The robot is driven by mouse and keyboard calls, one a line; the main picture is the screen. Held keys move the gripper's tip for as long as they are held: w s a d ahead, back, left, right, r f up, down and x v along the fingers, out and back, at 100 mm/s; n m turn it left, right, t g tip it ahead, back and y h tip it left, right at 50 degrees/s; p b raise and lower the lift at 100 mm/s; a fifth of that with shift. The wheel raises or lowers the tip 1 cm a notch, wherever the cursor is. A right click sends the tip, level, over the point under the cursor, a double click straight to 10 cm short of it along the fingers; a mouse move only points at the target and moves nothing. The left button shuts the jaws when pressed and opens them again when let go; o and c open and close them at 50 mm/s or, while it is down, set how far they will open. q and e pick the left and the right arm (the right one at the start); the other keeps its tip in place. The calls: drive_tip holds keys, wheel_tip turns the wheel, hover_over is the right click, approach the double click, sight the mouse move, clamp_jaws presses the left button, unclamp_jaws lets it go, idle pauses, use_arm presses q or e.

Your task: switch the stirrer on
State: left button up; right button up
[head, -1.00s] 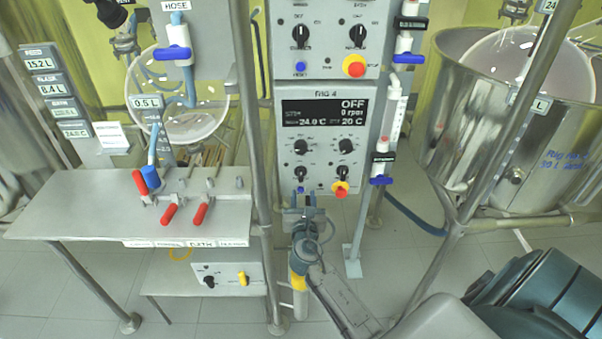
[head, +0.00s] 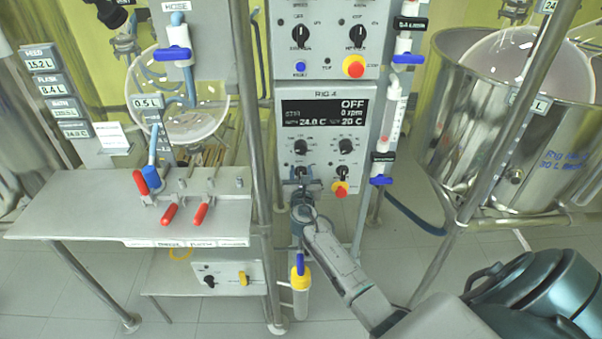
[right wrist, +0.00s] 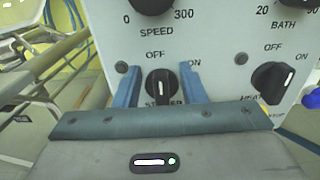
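The stirrer knob (right wrist: 163,86) is a black rotary switch with a white mark, with OFF above it and ON to its right. Its mark stands about upright, towards OFF. It also shows low on the Rig 4 panel (head: 318,155) in the head view. The display (head: 324,112) reads OFF and 0 rpm. My right gripper (right wrist: 160,84) is open, with one blue finger on each side of the knob and a gap visible on both sides. In the head view my right gripper (head: 301,188) is at the panel's lower left and partly covers that knob. My left gripper is out of view.
The heater knob (right wrist: 272,83) is close to the right finger. The speed knob (right wrist: 152,3) is above. A red-and-yellow emergency button (head: 340,188) sits right of the gripper. A steel post (head: 258,150) stands left, and a blue-handled valve (head: 381,180) hangs right.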

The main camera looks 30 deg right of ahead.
drive_tip(key=shift+c, duration=1.1)
clamp_jaws()
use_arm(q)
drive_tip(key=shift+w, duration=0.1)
use_arm(e)
drive_tip(key=shift+s, duration=0.1)
